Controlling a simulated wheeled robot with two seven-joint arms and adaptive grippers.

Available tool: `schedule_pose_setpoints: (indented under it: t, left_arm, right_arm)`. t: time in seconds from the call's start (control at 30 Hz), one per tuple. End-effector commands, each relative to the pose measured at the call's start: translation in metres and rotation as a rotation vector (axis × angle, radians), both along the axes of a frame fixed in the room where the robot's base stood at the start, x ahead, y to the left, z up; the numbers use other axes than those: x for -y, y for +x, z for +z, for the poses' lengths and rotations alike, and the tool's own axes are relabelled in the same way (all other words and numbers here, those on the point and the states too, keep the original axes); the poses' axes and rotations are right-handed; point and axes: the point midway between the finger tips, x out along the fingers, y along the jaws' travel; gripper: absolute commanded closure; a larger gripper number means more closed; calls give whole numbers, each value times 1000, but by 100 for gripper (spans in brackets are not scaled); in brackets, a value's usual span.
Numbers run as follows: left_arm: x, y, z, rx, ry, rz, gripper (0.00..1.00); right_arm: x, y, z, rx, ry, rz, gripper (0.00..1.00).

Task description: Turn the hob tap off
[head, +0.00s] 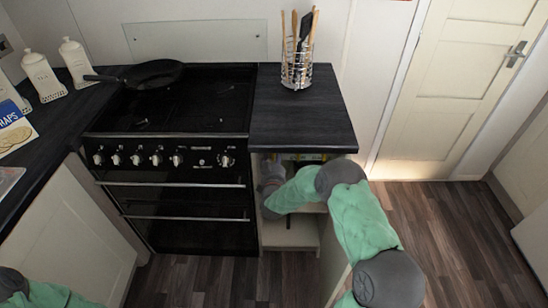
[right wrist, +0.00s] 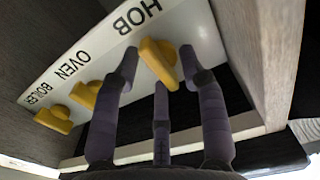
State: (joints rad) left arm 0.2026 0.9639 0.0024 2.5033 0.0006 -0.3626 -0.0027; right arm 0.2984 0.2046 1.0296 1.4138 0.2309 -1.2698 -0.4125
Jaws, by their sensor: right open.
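The hob tap (right wrist: 160,64) is a yellow lever under the word HOB on a white panel (right wrist: 205,40) inside the cupboard. My right gripper (right wrist: 160,70) is open, with dark fingers on the left and right of this lever and a third finger below it. I cannot tell whether any finger touches it. In the head view my right arm (head: 365,225) reaches into the open cupboard below the worktop, and the gripper's fingers are hidden there. My left arm (head: 45,295) shows only at the bottom left; its gripper is out of view.
Similar yellow taps for the oven (right wrist: 86,95) and boiler (right wrist: 54,120) sit in the same row. The cupboard's side wall (right wrist: 250,60) is close on the right. The black cooker (head: 175,185) stands left of the cupboard. A utensil holder (head: 296,72) stands on the worktop (head: 300,115).

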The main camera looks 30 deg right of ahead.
Motion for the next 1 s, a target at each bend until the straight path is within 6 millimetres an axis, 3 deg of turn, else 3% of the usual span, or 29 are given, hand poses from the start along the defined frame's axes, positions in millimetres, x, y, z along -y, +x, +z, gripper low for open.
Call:
schedule_pose_setpoints:
  t: [0.1, 0.27, 0.67, 1.0]
  left_arm:
    - [0, 0, 0, 0, 0, 0, 60]
    - [0, 0, 0, 0, 0, 0, 60]
    - [0, 0, 0, 0, 0, 0, 60]
    - [0, 0, 0, 0, 0, 0, 60]
  right_arm:
    - [0, 0, 0, 0, 0, 0, 57]
    - [0, 0, 0, 0, 0, 0, 98]
    - [1, -1, -1, 27, 47, -2, 98]
    - [2, -2, -2, 155, 255, -3, 98]
